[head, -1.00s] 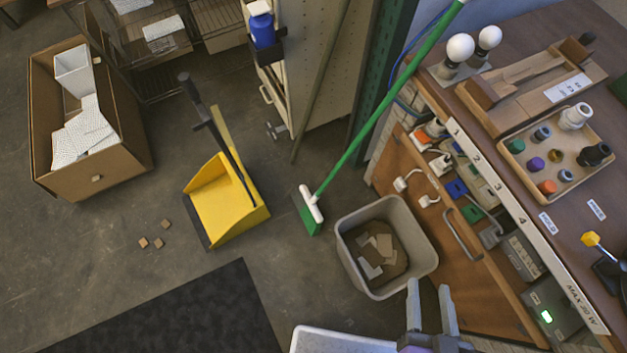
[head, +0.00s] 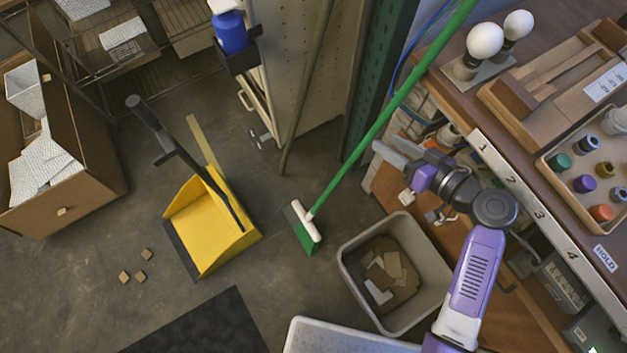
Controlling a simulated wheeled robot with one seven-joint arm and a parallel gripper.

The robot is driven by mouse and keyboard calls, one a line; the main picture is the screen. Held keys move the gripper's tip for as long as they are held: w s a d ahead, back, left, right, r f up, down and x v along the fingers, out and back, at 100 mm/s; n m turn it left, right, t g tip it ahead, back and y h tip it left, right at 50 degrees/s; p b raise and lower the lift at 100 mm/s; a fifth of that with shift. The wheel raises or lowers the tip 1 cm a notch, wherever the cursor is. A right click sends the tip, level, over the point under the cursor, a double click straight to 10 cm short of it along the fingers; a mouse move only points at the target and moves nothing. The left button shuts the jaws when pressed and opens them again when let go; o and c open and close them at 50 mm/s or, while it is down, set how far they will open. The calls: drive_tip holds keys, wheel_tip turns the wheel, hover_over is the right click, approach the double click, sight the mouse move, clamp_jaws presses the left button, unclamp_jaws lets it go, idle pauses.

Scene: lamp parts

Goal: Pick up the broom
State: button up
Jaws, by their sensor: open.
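The broom (head: 376,124) has a long green handle, a white head block and green bristles (head: 302,229). It leans with its bristles on the floor and its handle rising to the upper right, past the workbench corner. My gripper (head: 383,152) is open, its two grey fingers pointing left toward the green handle. The fingertips appear just to the right of the handle in the picture. I cannot tell how far apart they are in depth. Nothing is between the fingers.
A yellow dustpan (head: 212,222) stands left of the broom. A grey bin (head: 350,262) with scraps sits below it. The workbench (head: 510,185) with bulbs (head: 485,40) is on the right. A perforated cabinet (head: 300,60) stands behind. Small blocks (head: 140,276) lie on the floor.

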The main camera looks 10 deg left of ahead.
drive_tip(key=b, duration=0.2)
approach(363, 145)
wheel_tip(363, 145, down, 3)
drive_tip(key=w+a, duration=0.2)
drive_tip(key=shift+r+b+x, duration=0.15)
drive_tip(key=shift+x, duration=1.6)
drive_tip(key=shift+r+b+x, duration=0.15)
drive_tip(key=shift+x, duration=1.65)
drive_tip(key=shift+w, duration=0.1)
clamp_jaws()
drive_tip(key=shift+r, duration=0.15)
